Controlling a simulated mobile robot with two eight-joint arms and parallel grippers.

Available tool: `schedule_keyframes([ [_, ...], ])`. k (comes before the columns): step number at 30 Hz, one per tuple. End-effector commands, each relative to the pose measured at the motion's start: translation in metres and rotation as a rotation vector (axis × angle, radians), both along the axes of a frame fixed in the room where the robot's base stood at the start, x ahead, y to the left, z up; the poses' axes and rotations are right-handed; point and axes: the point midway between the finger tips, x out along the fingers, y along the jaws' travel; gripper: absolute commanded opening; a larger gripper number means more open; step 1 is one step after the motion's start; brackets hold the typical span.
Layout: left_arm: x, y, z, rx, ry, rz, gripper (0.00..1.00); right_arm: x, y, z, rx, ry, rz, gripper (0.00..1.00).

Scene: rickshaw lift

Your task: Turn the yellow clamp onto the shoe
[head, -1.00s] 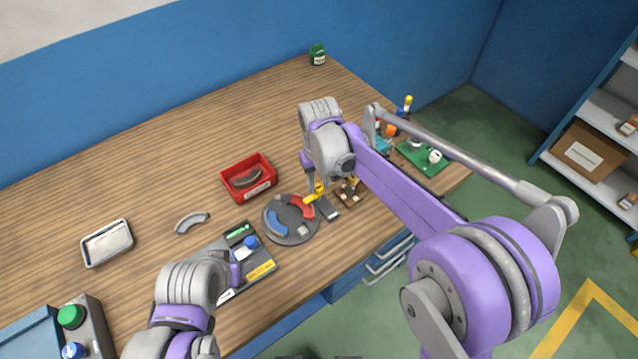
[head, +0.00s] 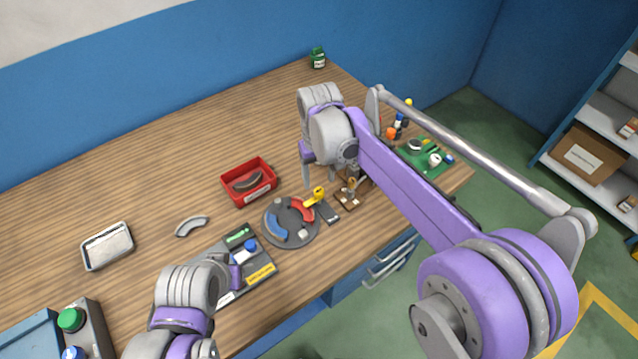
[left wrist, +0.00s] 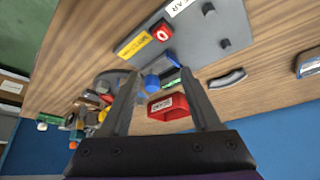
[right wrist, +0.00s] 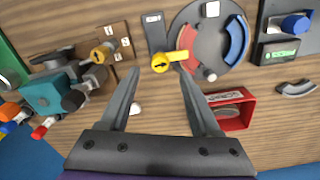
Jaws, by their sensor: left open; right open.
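The yellow clamp (head: 318,193) sits at the edge of a round grey plate (head: 290,238). In the right wrist view the yellow clamp (right wrist: 161,62) has a round knob and a bar reaching over the red curved shoe (right wrist: 190,60). The red shoe (head: 303,212) lies on the plate opposite a blue curved shoe (head: 276,228). My right gripper (right wrist: 158,74) is open and empty, with its fingers apart above and behind the clamp. My left gripper (left wrist: 158,72) is open and empty over the grey panel at the left.
A red bin (head: 248,184) holding a grey curved piece stands behind the plate. A loose grey curved piece (head: 191,225) and a metal tray (head: 107,246) lie farther left. A small wooden fixture (head: 352,192) stands right of the clamp. A green board (head: 427,158) lies beyond it.

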Motion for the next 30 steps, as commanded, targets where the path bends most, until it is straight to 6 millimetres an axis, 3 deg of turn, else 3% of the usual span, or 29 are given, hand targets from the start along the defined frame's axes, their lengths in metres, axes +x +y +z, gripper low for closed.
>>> schedule_keyframes([
  [3, 0.001, 0.000, 0.002, 0.000, -0.002, 0.000, 0.64, 0.000, 0.000, 0.027, 0.000, 0.000, 0.000, 0.64],
  [10, 0.002, 0.000, 0.004, 0.000, -0.003, 0.000, 0.64, 0.000, 0.000, 0.059, 0.000, 0.000, 0.000, 0.64],
  [30, 0.002, 0.000, 0.005, 0.000, -0.003, 0.000, 0.64, -0.001, -0.002, 0.065, 0.001, -0.003, -0.003, 0.64],
])
